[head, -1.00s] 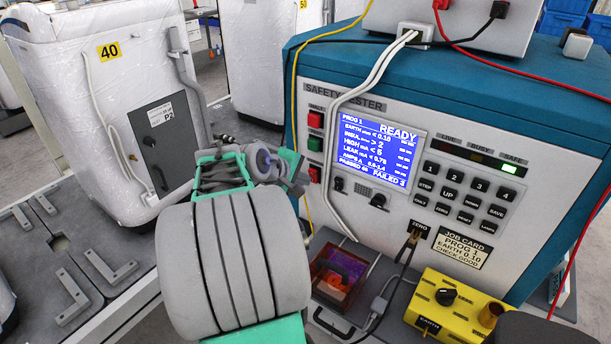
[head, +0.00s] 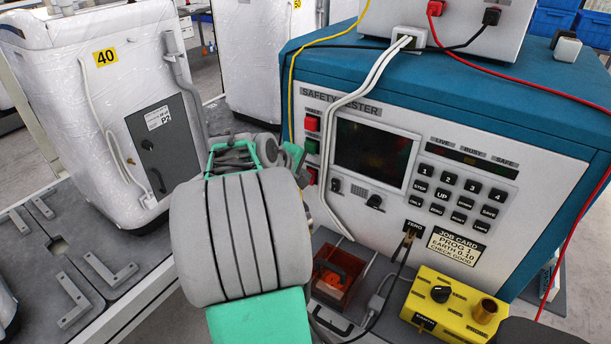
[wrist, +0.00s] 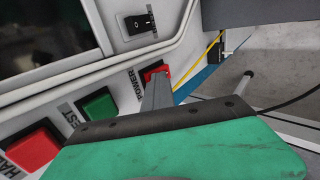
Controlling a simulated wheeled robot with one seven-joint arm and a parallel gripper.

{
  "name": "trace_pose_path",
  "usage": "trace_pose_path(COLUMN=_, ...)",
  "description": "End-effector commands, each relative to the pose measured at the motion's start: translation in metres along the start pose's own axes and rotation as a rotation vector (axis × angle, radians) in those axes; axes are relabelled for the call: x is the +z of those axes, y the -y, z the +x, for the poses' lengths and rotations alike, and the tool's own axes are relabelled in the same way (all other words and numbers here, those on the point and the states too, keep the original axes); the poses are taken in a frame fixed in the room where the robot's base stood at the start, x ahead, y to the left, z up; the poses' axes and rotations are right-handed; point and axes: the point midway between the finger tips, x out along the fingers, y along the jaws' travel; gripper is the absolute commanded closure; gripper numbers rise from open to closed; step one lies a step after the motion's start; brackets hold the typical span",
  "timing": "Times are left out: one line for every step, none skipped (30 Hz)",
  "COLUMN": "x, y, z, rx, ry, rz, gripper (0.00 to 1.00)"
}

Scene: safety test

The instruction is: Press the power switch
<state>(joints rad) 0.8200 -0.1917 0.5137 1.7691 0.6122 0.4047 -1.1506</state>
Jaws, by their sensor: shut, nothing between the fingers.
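The red power switch (head: 311,175) is the lowest of the column of buttons on the safety tester's front (head: 455,245). In the wrist view the switch (wrist: 153,72), marked POWER, is partly hidden behind the tips of my gripper (wrist: 157,88). My gripper is shut and empty, its tips at the switch and seemingly touching it. I cannot tell how far the switch is pressed in. In the head view my own arm hides most of the gripper. The tester's screen (head: 372,150) is dark, and the LIVE, BUSY and SAFE lamps (head: 470,157) are unlit.
The green TEST button (wrist: 100,103) and red HALT button (wrist: 33,148) sit beside the switch. White cables (head: 340,110) run down the front. A red tray (head: 337,280) and yellow box (head: 455,308) stand below. A wrapped appliance (head: 105,110) stands left.

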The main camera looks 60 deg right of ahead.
Motion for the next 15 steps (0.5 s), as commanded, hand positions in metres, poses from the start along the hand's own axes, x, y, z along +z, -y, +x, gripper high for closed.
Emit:
trace_pose_path(x=0.0004, y=-0.0039, z=-0.0033, rx=0.001, ry=0.000, rz=0.001, gripper=1.00)
trace_pose_path(x=0.0003, y=-0.0052, z=-0.0046, rx=0.001, ry=0.000, rz=0.001, gripper=1.00)
trace_pose_path(x=0.0003, y=-0.0068, z=-0.0063, rx=0.001, ry=0.000, rz=0.001, gripper=1.00)
trace_pose_path(x=0.0002, y=-0.0079, z=-0.0075, rx=0.001, ry=0.000, rz=0.001, gripper=1.00)
trace_pose_path(x=0.0002, y=-0.0089, z=-0.0086, rx=0.001, ry=0.000, rz=0.001, gripper=1.00)
trace_pose_path(x=0.0001, y=-0.0101, z=-0.0099, rx=0.001, ry=0.000, rz=0.001, gripper=1.00)
trace_pose_path(x=0.0001, y=-0.0107, z=-0.0106, rx=0.001, ry=0.000, rz=0.001, gripper=1.00)
trace_pose_path(x=0.0000, y=-0.0110, z=-0.0109, rx=0.001, ry=0.000, rz=0.001, gripper=1.00)
trace_pose_path(x=0.0000, y=-0.0109, z=-0.0110, rx=0.001, ry=0.000, rz=0.000, gripper=1.00)
trace_pose_path(x=0.0000, y=-0.0107, z=-0.0108, rx=0.000, ry=0.000, rz=0.000, gripper=1.00)
trace_pose_path(x=-0.0001, y=-0.0104, z=-0.0106, rx=0.000, ry=-0.001, rz=0.000, gripper=1.00)
trace_pose_path(x=-0.0001, y=-0.0101, z=-0.0103, rx=0.000, ry=-0.001, rz=0.000, gripper=1.00)
trace_pose_path(x=-0.0001, y=-0.0101, z=-0.0102, rx=0.000, ry=-0.001, rz=0.000, gripper=1.00)
trace_pose_path(x=-0.0001, y=-0.0101, z=-0.0102, rx=0.000, ry=-0.001, rz=0.000, gripper=1.00)
trace_pose_path(x=-0.0001, y=-0.0100, z=-0.0102, rx=0.000, ry=-0.001, rz=0.000, gripper=1.00)
